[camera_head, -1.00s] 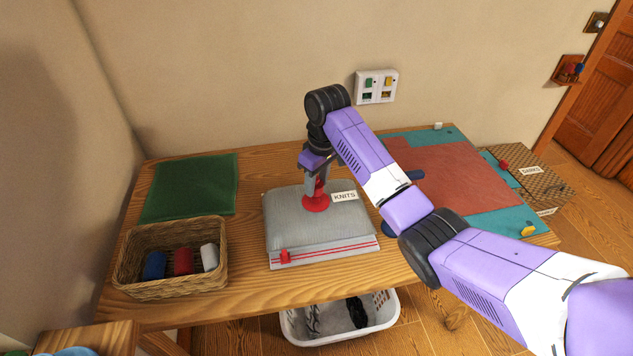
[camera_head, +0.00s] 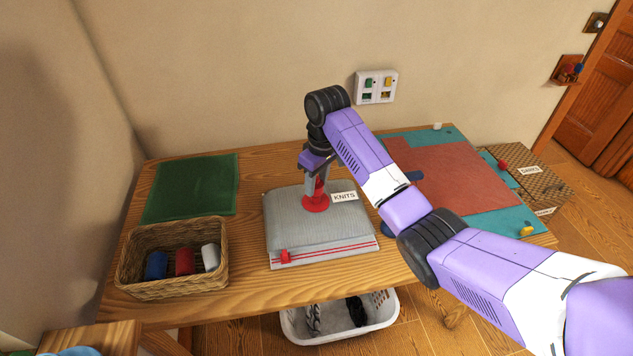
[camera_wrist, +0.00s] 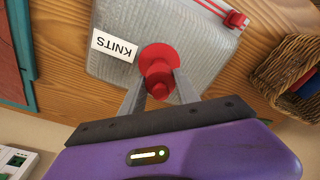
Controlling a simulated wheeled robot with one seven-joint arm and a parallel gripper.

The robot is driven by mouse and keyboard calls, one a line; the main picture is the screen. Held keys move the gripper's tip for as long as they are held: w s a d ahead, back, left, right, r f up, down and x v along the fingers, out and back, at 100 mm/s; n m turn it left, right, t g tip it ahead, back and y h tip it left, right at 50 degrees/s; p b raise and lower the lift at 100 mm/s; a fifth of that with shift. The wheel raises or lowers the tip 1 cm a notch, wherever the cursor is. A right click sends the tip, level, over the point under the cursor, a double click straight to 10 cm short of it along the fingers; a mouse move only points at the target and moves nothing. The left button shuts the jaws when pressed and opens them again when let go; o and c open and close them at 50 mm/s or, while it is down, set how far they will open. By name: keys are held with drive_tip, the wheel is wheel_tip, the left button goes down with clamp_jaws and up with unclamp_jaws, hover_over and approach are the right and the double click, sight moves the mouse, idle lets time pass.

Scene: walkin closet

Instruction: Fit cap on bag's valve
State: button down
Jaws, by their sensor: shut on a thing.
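The grey bag (camera_head: 290,228) lies flat on the wooden table, with a "KNITS" label and a red zip slider (camera_head: 285,257) along its front edge. A red piece with a wide round flange (camera_head: 316,204) stands upright on the bag beside the label. My gripper (camera_head: 316,183) points down over it, shut on the red cap (camera_wrist: 158,80) at the upper part of that piece. In the wrist view the wide flange (camera_wrist: 158,55) lies just beyond the fingertips, against the bag. Whether the cap and the flange are one part or two, and whether they are seated together, I cannot tell.
A wicker basket (camera_head: 135,268) with blue, red and white rolls stands at the left. A green cloth (camera_head: 192,188) lies behind it. A red-brown and teal mat (camera_head: 450,176) lies right. A white wall panel (camera_head: 376,86) is behind. A white laundry basket (camera_head: 340,325) sits below.

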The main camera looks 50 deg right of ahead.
drive_tip(key=shift+f, duration=1.9)
idle(2.1)
drive_tip(key=c, duration=0.8)
unclamp_jaws()
drive_tip(key=shift+s+r+b, duration=0.25)
drive_tip(key=shift+r+b, duration=0.1)
drive_tip(key=shift+r, duration=1.6)
drive_tip(key=shift+s+r+b, duration=0.2)
drive_tip(key=shift+r+b, duration=0.15)
drive_tip(key=shift+r, duration=1.55)
